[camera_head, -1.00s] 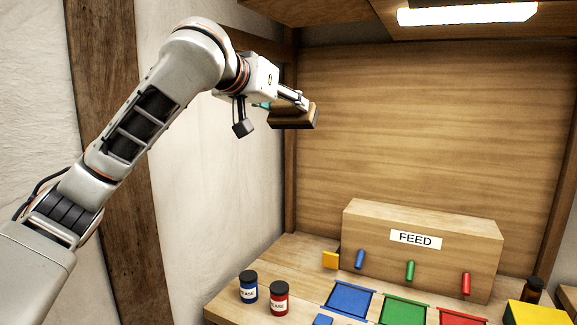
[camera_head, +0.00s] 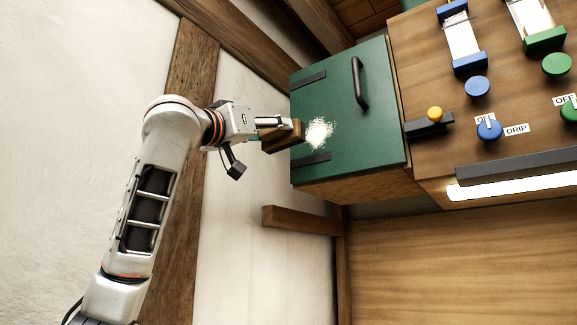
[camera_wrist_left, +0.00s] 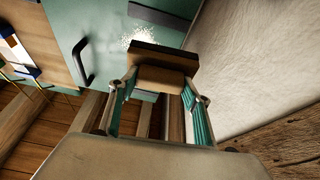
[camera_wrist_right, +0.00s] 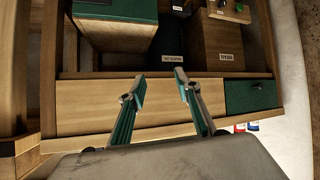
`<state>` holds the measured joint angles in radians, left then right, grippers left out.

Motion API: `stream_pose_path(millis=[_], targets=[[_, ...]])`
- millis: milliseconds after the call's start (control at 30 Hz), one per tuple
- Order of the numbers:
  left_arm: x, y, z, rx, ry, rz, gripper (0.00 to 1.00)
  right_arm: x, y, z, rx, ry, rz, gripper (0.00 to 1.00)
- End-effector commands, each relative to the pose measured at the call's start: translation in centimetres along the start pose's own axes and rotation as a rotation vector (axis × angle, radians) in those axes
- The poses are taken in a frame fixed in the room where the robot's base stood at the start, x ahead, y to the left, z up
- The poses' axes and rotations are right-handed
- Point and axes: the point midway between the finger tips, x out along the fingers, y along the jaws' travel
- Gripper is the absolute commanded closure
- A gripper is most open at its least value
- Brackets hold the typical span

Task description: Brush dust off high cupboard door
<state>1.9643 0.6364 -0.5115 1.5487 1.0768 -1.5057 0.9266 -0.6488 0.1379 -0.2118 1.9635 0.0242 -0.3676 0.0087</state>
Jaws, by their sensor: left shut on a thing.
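The high cupboard has a green door (camera_head: 335,88) with a dark handle (camera_head: 360,82). A white dust patch (camera_head: 320,133) lies on the door's lower part; it also shows in the left wrist view (camera_wrist_left: 138,36). My left gripper (camera_head: 288,123) is shut on a wooden brush (camera_head: 280,137) with a dark edge. The brush is just left of the dust in the head view; I cannot tell whether it touches the door. The left wrist view shows the brush (camera_wrist_left: 162,77) between both fingers. My right gripper (camera_wrist_right: 161,82) is open and empty in the right wrist view, outside the head view.
Right of the cupboard is a wooden panel (camera_head: 430,70) with blue and green knobs and an orange-topped lever (camera_head: 434,115). A lit lamp (camera_head: 510,175) runs beneath it. A wooden beam (camera_head: 300,220) is below the cupboard. A drawer front (camera_wrist_right: 95,105) faces my right gripper.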

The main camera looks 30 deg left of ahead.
Motion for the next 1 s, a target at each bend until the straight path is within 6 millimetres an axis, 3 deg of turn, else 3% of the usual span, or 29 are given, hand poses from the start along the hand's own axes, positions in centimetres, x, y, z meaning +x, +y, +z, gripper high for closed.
stream_pose_path(millis=[100,233,500,733,1000], targets=[[-0.4,-0.3,-1.6,0.000,0.024,-0.002,0.81,0.0,0.0,-0.2,0.000,0.004,0.000,0.67],[-0.2,-0.5,-1.9,0.001,0.029,-0.003,0.81,-0.1,0.0,-0.4,-0.001,0.005,0.000,0.67],[2.1,-0.5,-1.1,0.000,0.026,-0.003,0.81,-0.8,0.3,-0.8,-0.003,-0.007,0.000,0.67],[4.1,-0.5,-0.3,0.000,0.027,-0.003,0.81,-1.2,1.6,0.5,-0.004,-0.048,0.023,0.67],[5.1,-0.5,0.2,0.001,0.028,-0.003,0.81,-1.5,1.9,1.4,0.003,-0.071,0.031,0.67]])
